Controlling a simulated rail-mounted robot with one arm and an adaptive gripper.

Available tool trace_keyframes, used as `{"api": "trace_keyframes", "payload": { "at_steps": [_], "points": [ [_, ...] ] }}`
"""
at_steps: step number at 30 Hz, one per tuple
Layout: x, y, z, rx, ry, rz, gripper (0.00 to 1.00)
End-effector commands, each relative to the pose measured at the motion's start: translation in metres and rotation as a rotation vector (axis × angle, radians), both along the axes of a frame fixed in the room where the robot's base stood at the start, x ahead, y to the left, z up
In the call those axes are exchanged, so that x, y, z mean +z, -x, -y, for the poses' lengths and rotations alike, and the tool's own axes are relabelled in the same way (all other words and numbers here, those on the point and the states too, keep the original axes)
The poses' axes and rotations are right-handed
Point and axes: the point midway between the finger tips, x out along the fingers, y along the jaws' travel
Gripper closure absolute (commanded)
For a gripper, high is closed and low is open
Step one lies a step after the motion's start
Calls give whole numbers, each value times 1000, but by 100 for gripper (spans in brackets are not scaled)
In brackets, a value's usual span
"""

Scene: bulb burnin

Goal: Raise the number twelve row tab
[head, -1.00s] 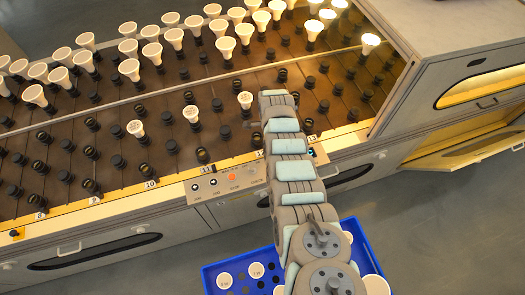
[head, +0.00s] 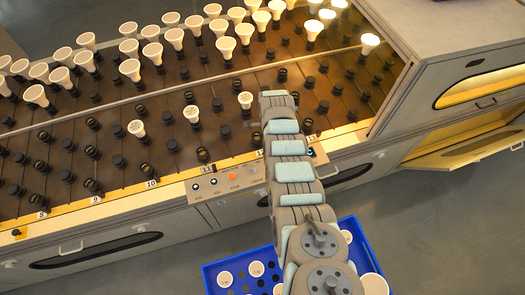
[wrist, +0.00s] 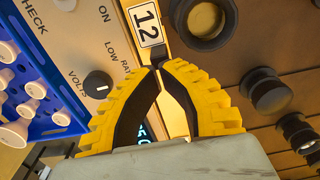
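The number twelve row tab (wrist: 147,24) is a white plate with a black 12 and a dark border, at the top of the wrist view. It lies along the panel edge beside a black socket ring. My gripper (wrist: 160,66) has yellow ribbed fingers with dark inner pads. The fingertips come together at the tab's lower end. I cannot tell whether they pinch part of it or only meet against it. In the head view my arm covers the gripper and most of the spot around the tab.
A control panel with a black volts knob (wrist: 98,85) lies close left of the fingers. Black sockets (wrist: 265,90) stand to the right. A blue crate (head: 212,272) of bulbs stands below the bench front. Lit bulbs (head: 370,42) stand near the grey housing (head: 440,35).

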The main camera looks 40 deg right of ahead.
Motion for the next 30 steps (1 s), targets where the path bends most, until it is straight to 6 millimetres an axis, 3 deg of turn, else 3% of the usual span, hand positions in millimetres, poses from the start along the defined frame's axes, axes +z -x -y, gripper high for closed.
{"api": "trace_keyframes", "payload": {
  "at_steps": [30],
  "points": [
    [5,3,-1,0,0,1,100]
  ]
}}
